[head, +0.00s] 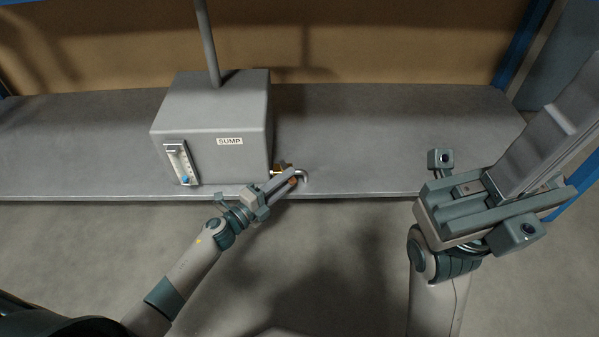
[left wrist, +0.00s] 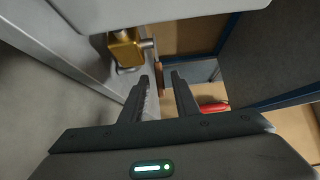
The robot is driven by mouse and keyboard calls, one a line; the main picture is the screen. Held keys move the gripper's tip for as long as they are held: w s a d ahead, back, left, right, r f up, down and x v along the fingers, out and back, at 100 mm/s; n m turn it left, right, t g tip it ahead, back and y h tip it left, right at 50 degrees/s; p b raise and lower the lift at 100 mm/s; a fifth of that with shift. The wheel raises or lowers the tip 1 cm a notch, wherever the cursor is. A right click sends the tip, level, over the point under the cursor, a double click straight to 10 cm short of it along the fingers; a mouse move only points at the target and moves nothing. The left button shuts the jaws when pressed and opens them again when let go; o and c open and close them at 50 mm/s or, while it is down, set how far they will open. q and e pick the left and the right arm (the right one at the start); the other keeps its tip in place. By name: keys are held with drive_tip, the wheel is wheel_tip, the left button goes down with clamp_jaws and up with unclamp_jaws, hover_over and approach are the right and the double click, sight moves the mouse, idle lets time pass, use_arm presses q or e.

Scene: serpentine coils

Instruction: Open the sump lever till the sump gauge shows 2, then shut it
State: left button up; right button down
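The grey sump tank (head: 215,120), labelled SUMP, stands on the shelf. Its gauge (head: 181,163) is on the front, with a blue marker near the bottom; the scale numbers are too small to read.
A grey shelf (head: 400,130) carries the tank, and its front edge runs below the valve. A pipe (head: 207,40) rises from the tank top. The shelf right of the valve is clear. Blue uprights (head: 522,42) flank the brown back panel (head: 400,40).

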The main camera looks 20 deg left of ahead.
use_arm(q)
drive_tip(key=shift+b+x, duration=0.6)
drive_tip(key=shift+x, duration=2.3)
clamp_jaws()
